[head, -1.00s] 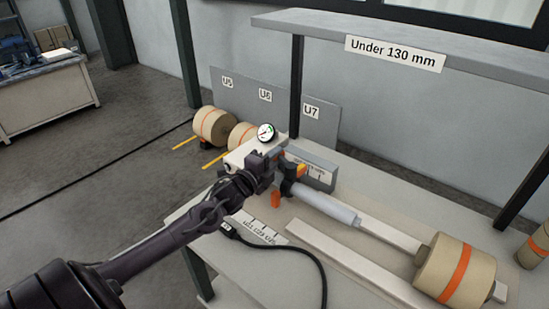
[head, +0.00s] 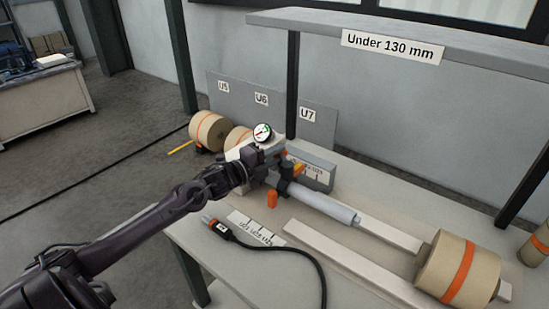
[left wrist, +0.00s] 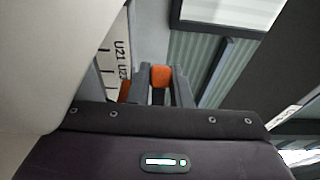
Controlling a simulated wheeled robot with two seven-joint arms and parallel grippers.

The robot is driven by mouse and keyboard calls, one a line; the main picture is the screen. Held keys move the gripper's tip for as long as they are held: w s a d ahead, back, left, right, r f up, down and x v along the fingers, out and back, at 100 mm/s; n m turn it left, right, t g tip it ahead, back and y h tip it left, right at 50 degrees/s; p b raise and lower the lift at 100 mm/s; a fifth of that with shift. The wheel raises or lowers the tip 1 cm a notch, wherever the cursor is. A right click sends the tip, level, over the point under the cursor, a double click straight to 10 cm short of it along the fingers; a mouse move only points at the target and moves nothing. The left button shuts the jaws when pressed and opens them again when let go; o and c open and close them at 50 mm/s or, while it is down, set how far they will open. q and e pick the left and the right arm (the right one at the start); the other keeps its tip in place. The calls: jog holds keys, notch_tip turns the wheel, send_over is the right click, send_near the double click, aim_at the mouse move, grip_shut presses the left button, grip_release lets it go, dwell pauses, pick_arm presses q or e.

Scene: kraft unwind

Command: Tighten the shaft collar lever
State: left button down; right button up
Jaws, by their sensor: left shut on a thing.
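A pale grey shaft (head: 325,206) lies across the bench with a dark collar (head: 287,176) around it near its left end. My left gripper (head: 274,160) is at that end, beside the collar. In the left wrist view its two grey fingers are shut on an orange piece, which looks like the lever (left wrist: 160,77). In the head view the grip itself is mostly hidden by the gripper. Another orange part shows beside the left finger in the wrist view. My right gripper is not in view.
A gauge (head: 262,133) stands just behind the gripper. A small orange cylinder (head: 272,199) and a black cable with a plug (head: 221,230) lie on the bench (head: 245,265). A kraft roll (head: 458,270) is at the right. A shelf (head: 400,37) hangs above the bench.

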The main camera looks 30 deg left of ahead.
pick_arm(q)
jog(key=c, duration=1.3)
grip_release()
jog(key=shift+v, duration=3.85)
jog(key=shift+c, duration=0.4)
